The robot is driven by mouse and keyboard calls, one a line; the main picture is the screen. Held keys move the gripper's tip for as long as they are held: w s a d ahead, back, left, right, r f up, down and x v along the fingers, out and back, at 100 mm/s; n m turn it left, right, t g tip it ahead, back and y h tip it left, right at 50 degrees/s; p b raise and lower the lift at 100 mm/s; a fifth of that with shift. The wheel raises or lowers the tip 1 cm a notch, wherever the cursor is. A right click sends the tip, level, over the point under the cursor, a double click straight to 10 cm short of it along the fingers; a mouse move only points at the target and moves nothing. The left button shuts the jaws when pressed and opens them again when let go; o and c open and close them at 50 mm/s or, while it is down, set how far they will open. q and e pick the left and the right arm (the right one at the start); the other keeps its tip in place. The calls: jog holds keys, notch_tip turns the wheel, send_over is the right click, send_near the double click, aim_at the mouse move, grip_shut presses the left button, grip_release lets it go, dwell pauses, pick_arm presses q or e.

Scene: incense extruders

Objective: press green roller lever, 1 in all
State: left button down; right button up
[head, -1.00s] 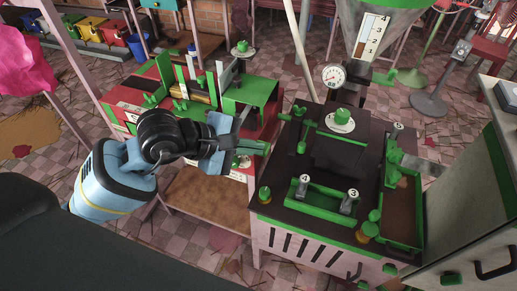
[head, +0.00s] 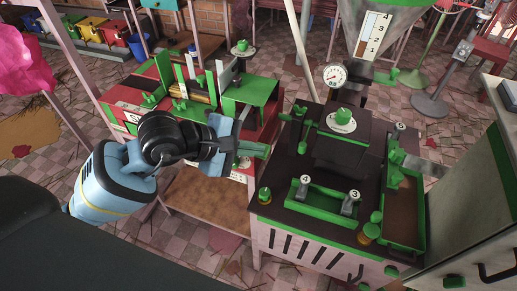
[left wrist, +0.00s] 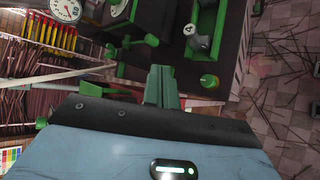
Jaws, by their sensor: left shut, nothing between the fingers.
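My left gripper (head: 262,150) is shut and empty, over the left edge of the dark-topped machine (head: 330,165). Its green-tinted fingers point toward a green lever-like part (head: 303,140) at the machine's left side, with a visible gap. In the left wrist view the shut fingers (left wrist: 163,87) show beside the machine, with a green cylindrical part (left wrist: 152,40) ahead of them. Several green parts look like levers, and I cannot tell for certain which one is the roller lever. Contact is not visible. My right gripper is out of view.
A green tray (head: 325,205) holds pieces numbered 4 and 3. A gauge (head: 335,76) stands behind. A red-and-green bench (head: 150,100) stands left. A grey cabinet (head: 465,195) bounds the right.

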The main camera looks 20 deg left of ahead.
pick_arm(q)
jog(key=shift+f, duration=0.2)
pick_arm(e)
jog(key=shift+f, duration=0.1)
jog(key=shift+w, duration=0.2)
